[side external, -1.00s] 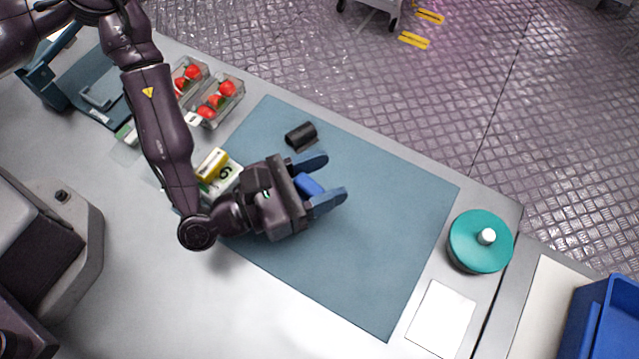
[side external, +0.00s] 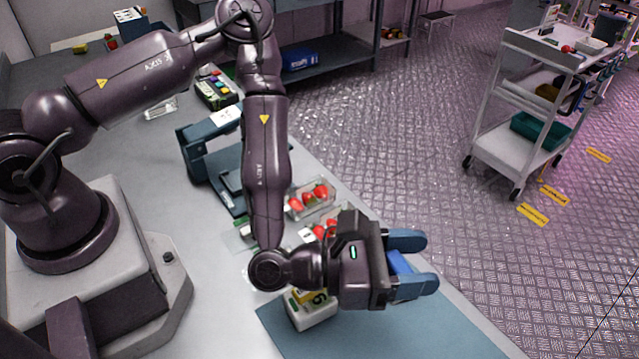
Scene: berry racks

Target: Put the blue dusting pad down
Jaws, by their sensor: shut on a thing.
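My gripper (side external: 413,263) is at the right centre in the side external view, with its two blue fingers pointing right. It is shut on the blue dusting pad (side external: 400,262), a bright blue block between the fingers and partly hidden by them. The fingers and pad appear above the far edge of the blue-grey mat (side external: 400,335). I cannot tell the exact height of the pad over the mat.
A white box with a yellow item (side external: 310,308) sits at the mat's left edge, below my wrist. Clear punnets of strawberries (side external: 309,199) stand behind my forearm. A blue-grey bench device (side external: 208,165) is farther back. A trolley (side external: 520,110) stands on the floor.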

